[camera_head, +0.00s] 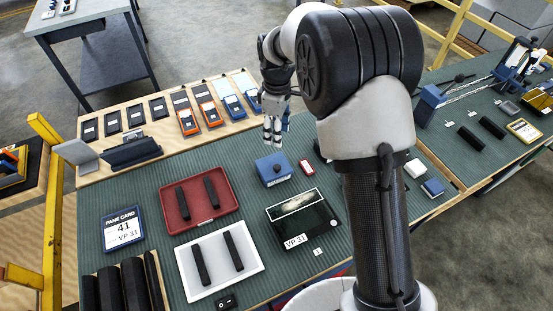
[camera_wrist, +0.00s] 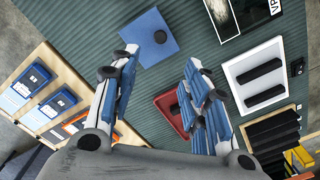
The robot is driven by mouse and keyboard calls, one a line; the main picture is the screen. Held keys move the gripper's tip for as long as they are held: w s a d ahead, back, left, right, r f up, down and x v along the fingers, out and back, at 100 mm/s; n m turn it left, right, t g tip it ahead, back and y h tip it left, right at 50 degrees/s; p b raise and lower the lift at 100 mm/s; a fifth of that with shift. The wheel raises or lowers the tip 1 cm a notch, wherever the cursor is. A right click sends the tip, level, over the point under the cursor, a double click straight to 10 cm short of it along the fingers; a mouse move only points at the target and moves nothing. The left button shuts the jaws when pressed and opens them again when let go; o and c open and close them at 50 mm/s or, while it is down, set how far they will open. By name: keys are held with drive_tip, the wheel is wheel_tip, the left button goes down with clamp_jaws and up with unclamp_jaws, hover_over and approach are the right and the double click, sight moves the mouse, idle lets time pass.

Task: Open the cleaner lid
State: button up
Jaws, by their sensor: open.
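A blue box (camera_head: 273,160) stands on the green ribbed mat near the middle of the bench. It has a dark round knob (camera_head: 277,169) and looks closed; no label names it as the cleaner. In the wrist view the blue box (camera_wrist: 142,29) lies just beyond the fingertips, with its knob (camera_wrist: 160,37) near one edge. My gripper (camera_head: 272,140) hangs above and behind the box, pointing down. In the wrist view my gripper (camera_wrist: 160,62) has its fingers spread, with nothing between them and apart from the box.
A red tray (camera_head: 168,205) and a white tray (camera_head: 186,270) hold black bars. A black glass-topped case (camera_head: 318,218) marked VP 31 lies in front of the box, a small red item (camera_head: 306,167) beside it. Blue and orange devices (camera_head: 209,112) line the back shelf.

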sight(277, 167)
wheel_tip(277, 167, down, 16)
drive_tip(key=b, duration=0.4)
drive_tip(key=shift+c, duration=0.5)
clamp_jaws()
